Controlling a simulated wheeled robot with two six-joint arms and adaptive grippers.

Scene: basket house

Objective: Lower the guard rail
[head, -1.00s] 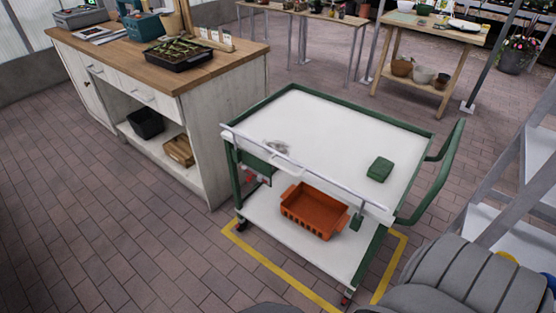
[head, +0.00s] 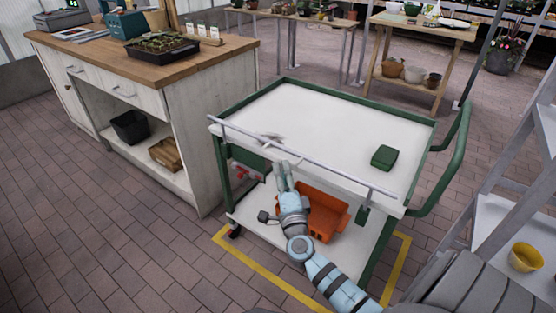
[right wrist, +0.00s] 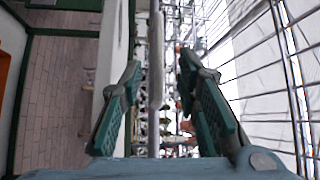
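The guard rail (head: 345,176) is a thin pale-grey bar. It runs along the near long side of the green-framed trolley (head: 340,115), at about the height of its white top. My right gripper (head: 283,168) is at the middle of the rail, reaching up from below. In the right wrist view my right gripper (right wrist: 160,78) has its two green-padded fingers spread. The rail (right wrist: 155,70) shows as an upright bar between them, with space on both sides. Whether it lies fully within the fingers' depth is hard to tell. My left gripper is not in view.
A green box (head: 384,158) lies on the trolley top. An orange crate (head: 325,212) stands on its lower shelf, partly behind my right arm. A white cabinet (head: 188,150) stands close on the left and a grey rack (head: 500,190) on the right. Yellow tape (head: 400,265) marks the floor.

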